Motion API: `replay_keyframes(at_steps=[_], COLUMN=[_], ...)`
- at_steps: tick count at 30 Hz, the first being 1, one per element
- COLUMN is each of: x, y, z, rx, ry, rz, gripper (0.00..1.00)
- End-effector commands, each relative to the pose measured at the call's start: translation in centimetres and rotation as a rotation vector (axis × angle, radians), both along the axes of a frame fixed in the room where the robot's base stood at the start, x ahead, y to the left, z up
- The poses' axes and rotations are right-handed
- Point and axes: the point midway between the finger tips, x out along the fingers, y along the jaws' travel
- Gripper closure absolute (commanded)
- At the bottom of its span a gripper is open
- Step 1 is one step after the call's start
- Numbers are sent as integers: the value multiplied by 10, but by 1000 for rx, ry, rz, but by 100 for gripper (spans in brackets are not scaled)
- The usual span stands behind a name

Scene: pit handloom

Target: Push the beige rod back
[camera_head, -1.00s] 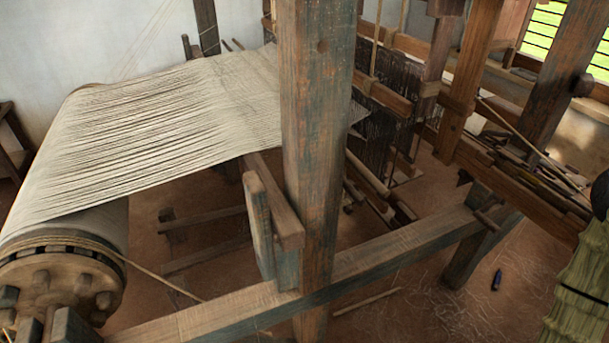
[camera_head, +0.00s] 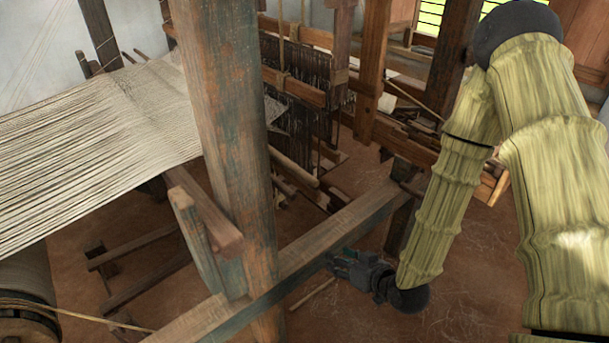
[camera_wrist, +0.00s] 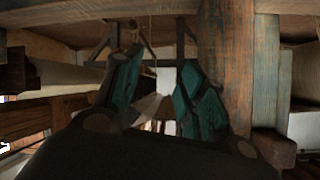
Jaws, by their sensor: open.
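A beige-brown round rod (camera_head: 293,166) lies slanted below the dark heddles, behind the thick wooden post, in the head view. A thinner pale stick (camera_head: 311,294) lies on the floor under the long beam; I cannot tell which of the two is the task's rod. My gripper (camera_head: 334,262) is low at the right of the post, beside the long beam, and points left. The pale stick lies below and left of it. In the wrist view its two teal fingers (camera_wrist: 158,62) are apart with nothing seen between them. I cannot make out either rod for sure there.
The thick post (camera_head: 225,130) and the long horizontal beam (camera_head: 350,220) stand close to my gripper. White warp threads (camera_head: 95,130) stretch at the left above the warp roller (camera_head: 28,290). Dark heddles (camera_head: 295,85) hang behind. Open floor (camera_head: 470,290) lies to the right.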

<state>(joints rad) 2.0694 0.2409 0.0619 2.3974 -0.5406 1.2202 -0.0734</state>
Motion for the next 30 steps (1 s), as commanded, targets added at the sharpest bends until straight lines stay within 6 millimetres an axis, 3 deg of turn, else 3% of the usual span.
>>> replay_keyframes(at_steps=[1,4,6,10,13,19,30], x=[19,42,51,60,63,76,124], y=[4,12,16,19,21,31,67], z=[33,89,120,158,171,175,175], rx=[39,108,146,192,207,210,210], ry=[-93,-257,-346,-452,-485,-493,-491], rz=[16,52,72,97,106,111,111], gripper=[59,59,59,59,59,59,59])
